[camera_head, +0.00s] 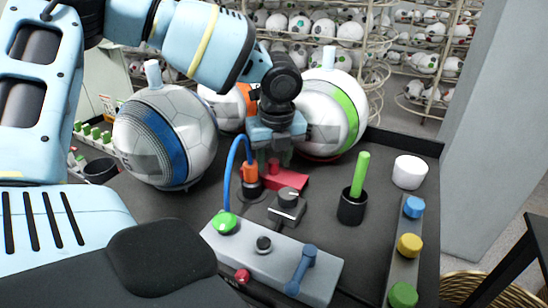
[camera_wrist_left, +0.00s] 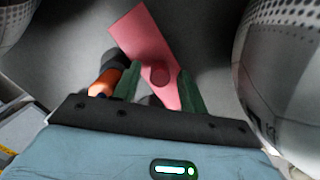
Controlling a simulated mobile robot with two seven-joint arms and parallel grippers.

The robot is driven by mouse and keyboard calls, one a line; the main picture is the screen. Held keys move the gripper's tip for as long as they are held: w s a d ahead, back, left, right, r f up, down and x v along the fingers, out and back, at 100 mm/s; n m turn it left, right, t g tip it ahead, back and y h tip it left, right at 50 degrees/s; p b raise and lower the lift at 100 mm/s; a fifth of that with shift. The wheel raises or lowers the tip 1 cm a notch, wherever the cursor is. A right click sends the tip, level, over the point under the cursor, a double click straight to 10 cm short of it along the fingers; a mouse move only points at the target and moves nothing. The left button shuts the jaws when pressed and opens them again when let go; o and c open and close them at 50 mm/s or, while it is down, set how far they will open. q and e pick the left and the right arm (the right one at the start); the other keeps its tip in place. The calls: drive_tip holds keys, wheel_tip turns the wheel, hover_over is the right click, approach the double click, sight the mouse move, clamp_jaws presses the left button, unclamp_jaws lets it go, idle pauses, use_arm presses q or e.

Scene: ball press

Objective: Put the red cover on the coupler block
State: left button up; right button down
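The red cover (camera_head: 292,180) is a flat plate with a round knob, lying low on the dark table between the balls. In the left wrist view the cover (camera_wrist_left: 140,38) slants between the green fingertips. My left gripper (camera_head: 274,158) points down over it. Its fingers are apart on either side of the knob, with gaps visible around the knob. An orange plug (camera_head: 250,175) with a blue cable stands close beside the cover; it also shows in the left wrist view (camera_wrist_left: 105,82). I cannot clearly identify the coupler block. My right gripper is not in view.
White balls with a blue band (camera_head: 170,140) and a green band (camera_head: 340,110) flank the gripper closely.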

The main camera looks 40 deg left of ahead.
sight(276, 178)
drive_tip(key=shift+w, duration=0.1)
use_arm(q)
drive_tip(key=shift+r, duration=0.4)
wheel_tip(276, 178, up, 11)
drive_tip(key=d, duration=0.1)
drive_tip(key=shift+s+d, duration=0.3)
drive_tip(key=shift+s, duration=0.1)
drive_tip(key=shift+o, duration=0.4)
drive_tip(key=shift+r, duration=0.2)
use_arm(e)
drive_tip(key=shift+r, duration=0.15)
use_arm(q)
drive_tip(key=shift+o, duration=0.2)
